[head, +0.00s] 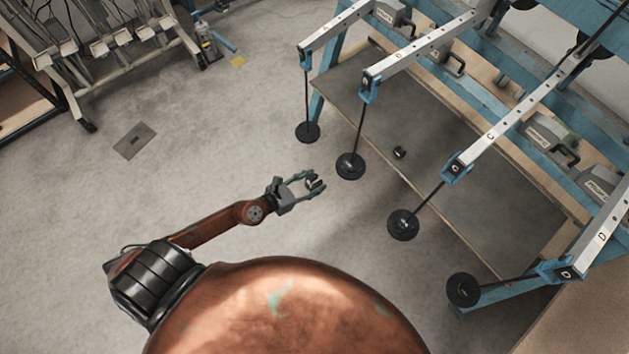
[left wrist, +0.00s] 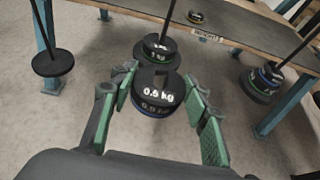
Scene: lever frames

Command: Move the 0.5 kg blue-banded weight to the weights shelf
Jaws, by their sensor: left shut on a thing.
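My left gripper (head: 313,185) reaches out over the floor in front of the lever frames. In the left wrist view its green-padded fingers (left wrist: 165,108) are shut around a dark weight (left wrist: 157,88) marked 0.5 kg. A bluish band shows faintly low on its side. The weight is held clear in front of a hanger stack (left wrist: 158,48) that carries a 1 kg marking and a green band. The weights shelf (head: 440,140) is a grey board under the levers; its edge label (left wrist: 207,37) shows in the wrist view. My right gripper is not in view.
Several rod hangers with discs hang from the levers, such as those at far left (head: 307,131), second (head: 350,166), third (head: 403,224) and near right (head: 463,290). One small dark weight (head: 399,152) sits on the shelf. The floor left of the frames is open.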

